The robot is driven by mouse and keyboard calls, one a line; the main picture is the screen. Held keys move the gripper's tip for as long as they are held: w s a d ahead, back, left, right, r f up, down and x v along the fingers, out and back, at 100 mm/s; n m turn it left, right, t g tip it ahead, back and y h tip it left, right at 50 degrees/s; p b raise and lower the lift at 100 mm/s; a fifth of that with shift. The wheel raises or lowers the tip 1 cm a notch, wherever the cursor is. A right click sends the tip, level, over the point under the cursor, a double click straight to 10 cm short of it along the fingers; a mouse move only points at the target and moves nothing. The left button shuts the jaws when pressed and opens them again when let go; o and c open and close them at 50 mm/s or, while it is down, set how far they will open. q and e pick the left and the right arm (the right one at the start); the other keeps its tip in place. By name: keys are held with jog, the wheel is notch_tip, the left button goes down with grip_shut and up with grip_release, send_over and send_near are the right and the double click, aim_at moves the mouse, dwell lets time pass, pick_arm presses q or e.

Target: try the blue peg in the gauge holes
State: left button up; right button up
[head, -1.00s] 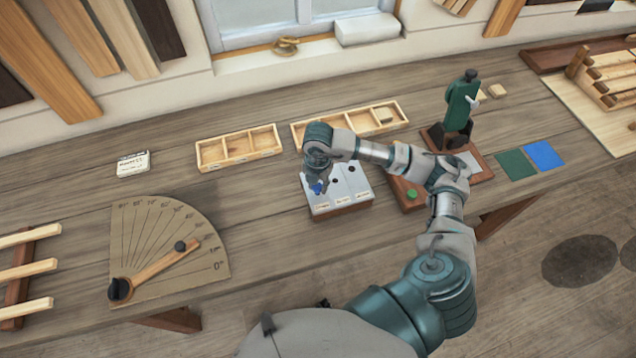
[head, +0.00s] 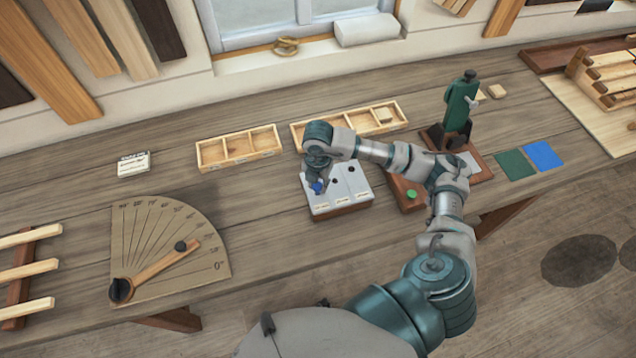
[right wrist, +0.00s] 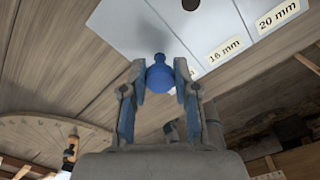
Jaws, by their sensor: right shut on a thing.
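The gauge block (head: 358,184) is a pale plate on a brown wooden base, with dark holes and labels along its front. In the right wrist view the plate (right wrist: 120,22) shows labels 16 mm and 20 mm. My right gripper (head: 317,179) is over the plate's left part, shut on the blue peg (head: 317,188). In the right wrist view the peg (right wrist: 159,76) sits between the two fingertips, left of the 16 mm hole (right wrist: 190,4). The left hole is hidden, and I cannot tell whether the peg enters it. My left gripper is not in view.
Wooden trays (head: 240,149) lie behind the block. A green press-like device (head: 461,108) and a base with a green button (head: 411,194) stand to the right. A protractor board (head: 165,235) lies at left. Bare bench lies between it and the block.

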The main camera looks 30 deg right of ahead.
jog(key=shift+r+p, duration=1.15)
jog(key=shift+r, duration=0.85)
